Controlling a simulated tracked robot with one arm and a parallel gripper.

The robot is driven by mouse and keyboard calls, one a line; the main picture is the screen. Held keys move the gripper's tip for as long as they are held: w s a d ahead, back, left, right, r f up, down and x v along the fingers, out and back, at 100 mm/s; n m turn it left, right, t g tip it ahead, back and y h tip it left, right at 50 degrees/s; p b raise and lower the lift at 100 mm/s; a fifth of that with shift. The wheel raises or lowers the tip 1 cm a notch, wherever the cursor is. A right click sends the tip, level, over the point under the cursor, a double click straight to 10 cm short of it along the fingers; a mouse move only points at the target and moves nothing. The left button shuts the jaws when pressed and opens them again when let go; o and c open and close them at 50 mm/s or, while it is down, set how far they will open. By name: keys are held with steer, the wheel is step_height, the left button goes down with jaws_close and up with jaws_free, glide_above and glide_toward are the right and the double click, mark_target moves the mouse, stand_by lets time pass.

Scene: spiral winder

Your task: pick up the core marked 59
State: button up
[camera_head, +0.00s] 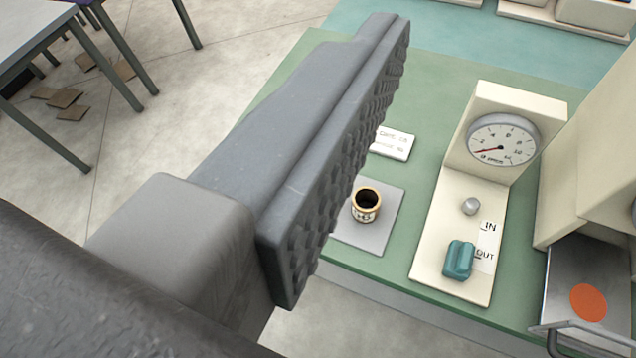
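A small cream core (366,214) with a dark hollow stands upright on a grey square plate (377,236) on the green bench top. It has dark marks on its side, too small to read surely. One large grey finger of my gripper (335,150) fills the middle of the view, its knobbly pad facing right. Nothing is pressed against the visible pad. The other finger is outside the view. The finger appears left of the core and hides part of the plate's left side.
A white label card (392,143) lies behind the plate. Right of it stands a cream panel with a dial gauge (503,139), a grey knob (470,206) and a teal switch (458,260). A cream machine with an orange disc (588,302) stands far right. A table (30,40) stands upper left.

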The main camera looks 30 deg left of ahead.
steer(key=w+a+f+g+y, duration=0.1)
steer(key=w+a+f, duration=0.4)
steer(key=f, duration=0.5)
steer(key=w+a+f, duration=0.4)
steer(key=w+f, duration=0.2)
steer(key=f, duration=0.4)
steer(key=a+f+n, duration=0.1)
steer(key=a+f, duration=0.1)
steer(key=f, duration=0.6)
steer(key=a+f+g+y, duration=0.1)
steer(key=a+f, duration=0.2)
steer(key=f, duration=0.6)
steer(key=a+f+n+y, duration=0.1)
steer(key=a+f, duration=0.2)
steer(key=f, duration=0.5)
steer(key=shift+a+f+n+b, duration=0.1)
steer(key=shift+f+n+b, duration=0.2)
steer(key=b+x, duration=0.1)
steer(key=x, duration=0.6)
steer(key=shift+f, duration=0.15)
steer(key=shift+b+x, duration=0.6)
steer(key=shift+x, duration=2.2)
steer(key=shift+a, duration=0.15)
steer(key=c, duration=1.1)
